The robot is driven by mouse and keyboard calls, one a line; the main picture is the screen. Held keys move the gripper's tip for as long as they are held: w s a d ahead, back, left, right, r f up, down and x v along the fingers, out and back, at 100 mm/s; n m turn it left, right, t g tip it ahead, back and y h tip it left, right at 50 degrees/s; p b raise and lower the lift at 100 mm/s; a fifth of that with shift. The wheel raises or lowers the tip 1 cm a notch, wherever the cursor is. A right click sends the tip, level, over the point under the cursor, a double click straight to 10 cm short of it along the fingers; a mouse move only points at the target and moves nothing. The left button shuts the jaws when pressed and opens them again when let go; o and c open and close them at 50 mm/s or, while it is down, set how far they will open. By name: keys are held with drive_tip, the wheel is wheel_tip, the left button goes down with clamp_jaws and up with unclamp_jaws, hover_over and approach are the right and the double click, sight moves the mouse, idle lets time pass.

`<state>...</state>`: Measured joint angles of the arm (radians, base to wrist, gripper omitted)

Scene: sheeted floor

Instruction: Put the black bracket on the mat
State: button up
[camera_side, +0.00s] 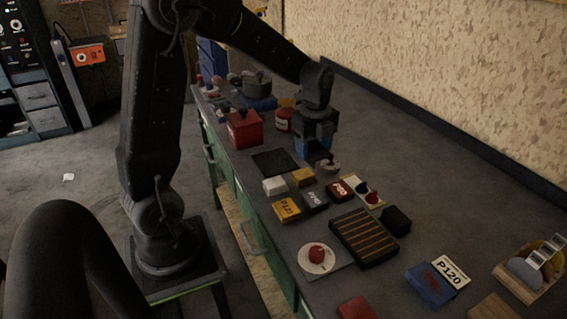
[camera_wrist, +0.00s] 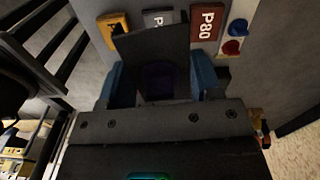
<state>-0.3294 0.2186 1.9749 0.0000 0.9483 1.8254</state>
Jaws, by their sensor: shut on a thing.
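My gripper (camera_side: 314,148) is over the bench, with its blue fingers pointing down. In the wrist view, my gripper (camera_wrist: 158,78) is closed on the black bracket (camera_wrist: 152,42), whose dark flat plate shows between and beyond the blue fingers. In the side view the bracket is hard to make out against the fingers and the things below. A dark square mat (camera_side: 272,163) lies flat on the bench just left of my gripper, and its visible surface is bare. I cannot tell how high the bracket is above the bench.
White (camera_side: 274,186) and yellow (camera_side: 303,177) blocks lie in front of the mat. A P80 box (camera_side: 340,190) and a yellow P120 box (camera_side: 286,210) lie nearer. A red box (camera_side: 244,129) stands behind the mat. A slatted black tray (camera_side: 363,237) lies farther right.

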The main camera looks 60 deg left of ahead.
drive_tip(key=s+a+f, duration=0.1)
drive_tip(key=s+a, duration=0.5)
drive_tip(key=a, duration=0.5)
drive_tip(key=s+a+f, duration=0.1)
drive_tip(key=s+a, duration=0.6)
drive_tip(key=a, duration=0.4)
hover_over(275, 161)
drive_tip(key=shift+m, duration=0.4)
wheel_tip(275, 161, down, 6)
drive_tip(key=shift+s+f, duration=0.1)
drive_tip(key=shift+f, duration=2.15)
drive_tip(key=shift+f, duration=0.15)
drive_tip(key=o, duration=1.1)
drive_tip(key=shift+c, duration=0.2)
